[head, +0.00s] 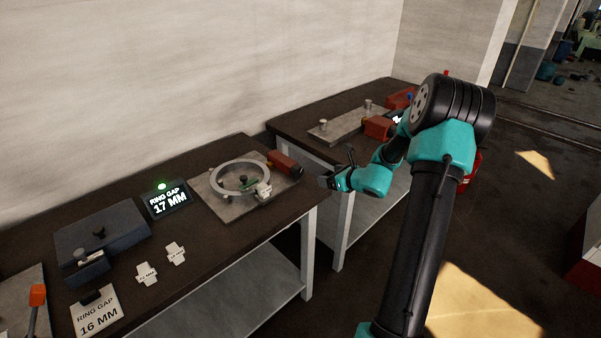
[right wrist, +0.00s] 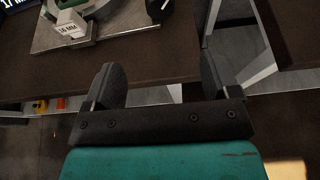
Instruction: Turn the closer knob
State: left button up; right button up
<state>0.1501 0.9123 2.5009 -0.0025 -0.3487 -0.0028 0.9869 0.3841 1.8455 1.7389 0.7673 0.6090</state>
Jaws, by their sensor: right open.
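I cannot tell which knob is meant by the closer one. My right gripper (head: 325,181) is open and empty, just off the plate's right side near the table edge. The right wrist view shows its two spread fingers (right wrist: 158,82) with only table edge and floor between them. A dark rounded part (right wrist: 158,8) shows at the top there. My left gripper is not in view.
A display (head: 168,200) reads ring gap 17 MM under a green light. White gauge pieces (head: 146,273) and a 16 MM card (head: 97,312) lie in front. A second table (head: 290,125) behind holds a plate with posts (head: 323,125). A gap separates the tables.

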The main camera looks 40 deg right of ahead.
aim_at(300, 171)
jog(key=x, duration=1.6)
jog(key=shift+w+f, duration=0.2)
jog(key=shift+w, duration=0.1)
jog(key=c, duration=0.9)
jog(key=shift+c, duration=0.2)
jog(key=shift+n+h, duration=0.4)
jog(key=shift+n, duration=0.1)
jog(key=o, duration=0.9)
jog(key=shift+o, duration=0.2)
jog(key=v, duration=1.7)
jog(key=shift+s, duration=0.2)
